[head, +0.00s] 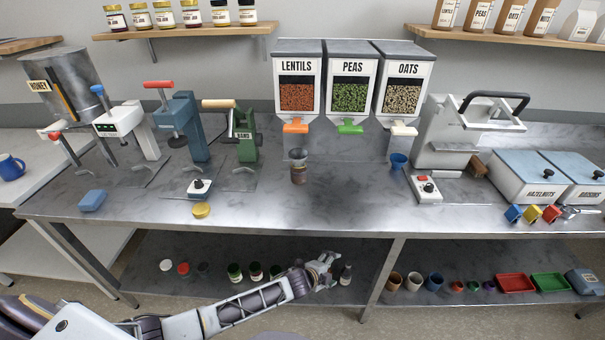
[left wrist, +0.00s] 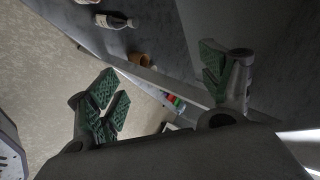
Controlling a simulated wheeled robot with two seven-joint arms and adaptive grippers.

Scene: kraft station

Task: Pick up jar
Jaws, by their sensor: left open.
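My left gripper (head: 322,268) reaches over the lower shelf, its arm coming from the left. It is open and empty; its green-padded fingers are spread apart in the left wrist view (left wrist: 162,82). A small dark jar (head: 346,275) with a pale label stands on the shelf just right of the gripper. A dark jar with a white label also shows near the top of the left wrist view (left wrist: 112,21), beyond the fingers and apart from them. Several dark jars with green (head: 235,272) stand left of the gripper, partly hidden by my arm. My right gripper is out of view.
The steel worktop (head: 330,205) overhangs the lower shelf (head: 215,290). A table leg (head: 382,280) stands right of the dark jar. Beyond it are cups (head: 394,281), a red tray (head: 515,283) and a green tray (head: 549,282).

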